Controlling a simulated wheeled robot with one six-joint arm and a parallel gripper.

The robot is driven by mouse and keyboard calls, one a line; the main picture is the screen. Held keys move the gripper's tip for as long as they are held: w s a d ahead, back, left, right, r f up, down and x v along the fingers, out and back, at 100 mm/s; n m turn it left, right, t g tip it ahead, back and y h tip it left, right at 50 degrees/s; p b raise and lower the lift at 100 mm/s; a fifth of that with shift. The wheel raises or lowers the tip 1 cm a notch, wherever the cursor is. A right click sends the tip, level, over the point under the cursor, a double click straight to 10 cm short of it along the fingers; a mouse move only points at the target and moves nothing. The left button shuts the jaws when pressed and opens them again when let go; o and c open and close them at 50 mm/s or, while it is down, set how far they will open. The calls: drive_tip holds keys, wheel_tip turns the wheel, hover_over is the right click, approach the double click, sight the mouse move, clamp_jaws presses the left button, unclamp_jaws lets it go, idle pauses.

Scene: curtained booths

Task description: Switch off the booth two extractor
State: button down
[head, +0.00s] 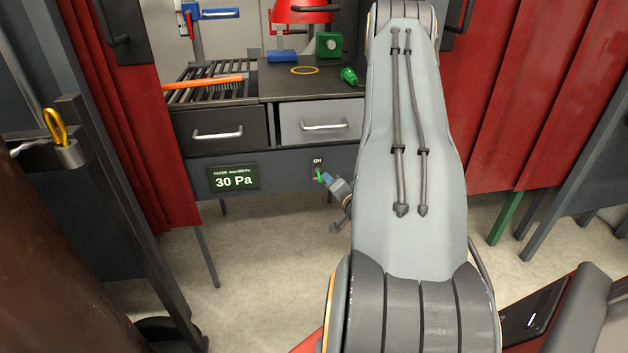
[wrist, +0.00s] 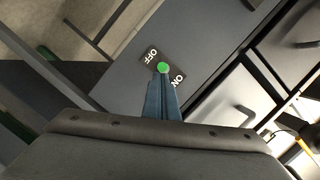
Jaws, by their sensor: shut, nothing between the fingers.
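The extractor switch (head: 318,171) is on the front panel of the bench, below the right drawer. Its plate reads ON at the top in the head view; the lower label is mostly hidden. In the wrist view the dark switch plate (wrist: 147,61) shows both OFF and ON, with a green lever tip (wrist: 162,67) between the words. My gripper (head: 327,178) is shut and empty, its blue fingertips right at the green tip. In the wrist view my gripper (wrist: 162,80) overlaps the plate. I cannot tell whether it touches the lever or which way the lever is set.
A filter display (head: 234,179) reading 30 Pa is left of the switch. Two drawers (head: 319,122) with bar handles are above. The bench top holds an orange-handled brush (head: 207,81), a green cube and a red hood. Red curtains (head: 535,100) hang either side.

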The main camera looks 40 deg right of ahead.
drive_tip(key=shift+s+f, duration=0.1)
drive_tip(key=shift+f, duration=0.3)
drive_tip(key=shift+d, duration=0.1)
drive_tip(key=s+p, duration=0.2)
drive_tip(key=s, duration=0.9)
drive_tip(key=shift+s+a+f+p, duration=0.3)
drive_tip(key=shift+f+p, duration=0.05)
